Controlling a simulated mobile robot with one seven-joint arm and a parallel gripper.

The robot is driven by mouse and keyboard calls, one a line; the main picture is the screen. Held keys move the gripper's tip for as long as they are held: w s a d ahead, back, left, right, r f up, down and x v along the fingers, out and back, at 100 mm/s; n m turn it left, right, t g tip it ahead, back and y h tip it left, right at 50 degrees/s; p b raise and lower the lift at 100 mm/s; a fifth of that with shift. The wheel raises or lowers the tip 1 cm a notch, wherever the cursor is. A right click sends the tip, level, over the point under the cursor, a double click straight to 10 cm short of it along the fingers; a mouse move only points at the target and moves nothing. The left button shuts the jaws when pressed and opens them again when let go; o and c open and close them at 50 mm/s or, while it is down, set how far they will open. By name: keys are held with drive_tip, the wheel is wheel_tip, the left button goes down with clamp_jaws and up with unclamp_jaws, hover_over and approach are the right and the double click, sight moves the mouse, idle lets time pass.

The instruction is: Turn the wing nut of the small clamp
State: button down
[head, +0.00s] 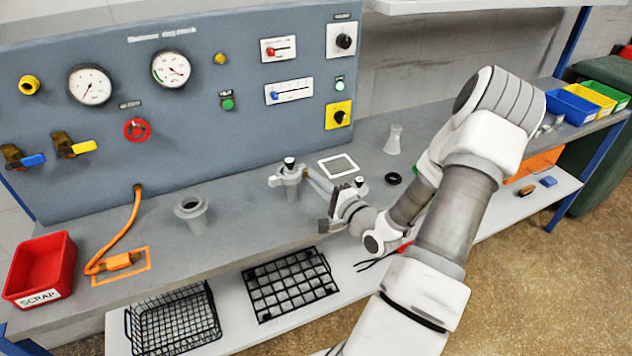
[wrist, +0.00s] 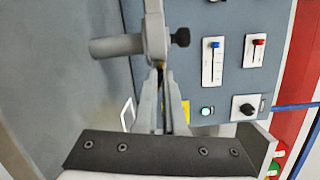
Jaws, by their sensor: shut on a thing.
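The small clamp (head: 277,179) is a pale grey clamp on a short upright post on the bench. Its black wing nut (head: 289,162) stands on top; in the wrist view the wing nut (wrist: 180,38) shows to the right of the clamp body (wrist: 154,28). My gripper (head: 308,176) reaches in from the right at the clamp's height. In the wrist view its long fingers (wrist: 160,70) come together at the near end of the clamp, below the wing nut and apart from it. They look shut on that end; the exact contact is partly hidden.
The blue-grey panel (head: 232,130) with gauges and switches stands behind the bench. A grey flanged fitting (head: 191,212) is left of the clamp, a white square frame (head: 338,166) behind-right. A red scrap bin (head: 40,268) is far left. Bench space between fitting and clamp is free.

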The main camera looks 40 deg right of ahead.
drive_tip(key=shift+n+b, duration=0.3)
drive_tip(key=shift+n, duration=0.8)
drive_tip(key=c, duration=1.3)
unclamp_jaws()
drive_tip(key=shift+o, duration=0.2)
drive_tip(key=s, duration=1.7)
drive_tip(key=shift+s+a, duration=0.2)
drive_tip(key=shift+a, duration=0.1)
